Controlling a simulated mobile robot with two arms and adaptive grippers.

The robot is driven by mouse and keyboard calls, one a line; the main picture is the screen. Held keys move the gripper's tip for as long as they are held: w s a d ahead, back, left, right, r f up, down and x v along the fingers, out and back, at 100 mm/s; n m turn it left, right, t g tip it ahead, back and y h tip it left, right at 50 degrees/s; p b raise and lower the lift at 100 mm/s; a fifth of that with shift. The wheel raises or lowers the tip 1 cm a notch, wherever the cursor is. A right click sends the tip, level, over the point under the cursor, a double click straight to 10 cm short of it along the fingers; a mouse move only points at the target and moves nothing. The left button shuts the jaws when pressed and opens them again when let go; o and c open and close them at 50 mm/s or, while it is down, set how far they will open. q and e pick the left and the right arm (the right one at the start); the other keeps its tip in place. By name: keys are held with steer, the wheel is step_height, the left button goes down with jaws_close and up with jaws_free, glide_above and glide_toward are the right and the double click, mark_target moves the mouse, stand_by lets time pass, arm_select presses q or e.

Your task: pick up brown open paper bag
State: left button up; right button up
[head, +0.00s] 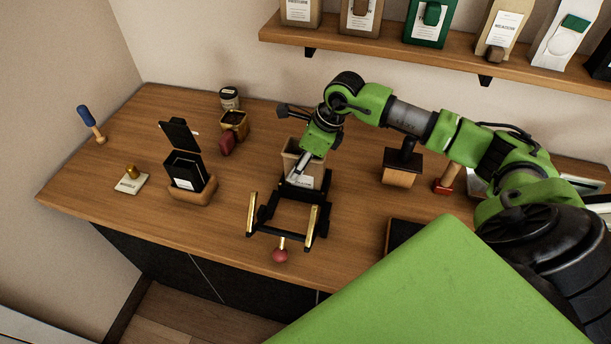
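I cannot tell whether the gripper's body touches the bag. My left gripper is not in view.
To the left are a black open box (185,172) in a wooden holder and small jars. A wooden block with a black top (400,165) stands right. A shelf (400,58) with bags hangs behind.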

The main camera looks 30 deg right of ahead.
steer(key=c, duration=0.4)
steer(key=shift+r, duration=0.1)
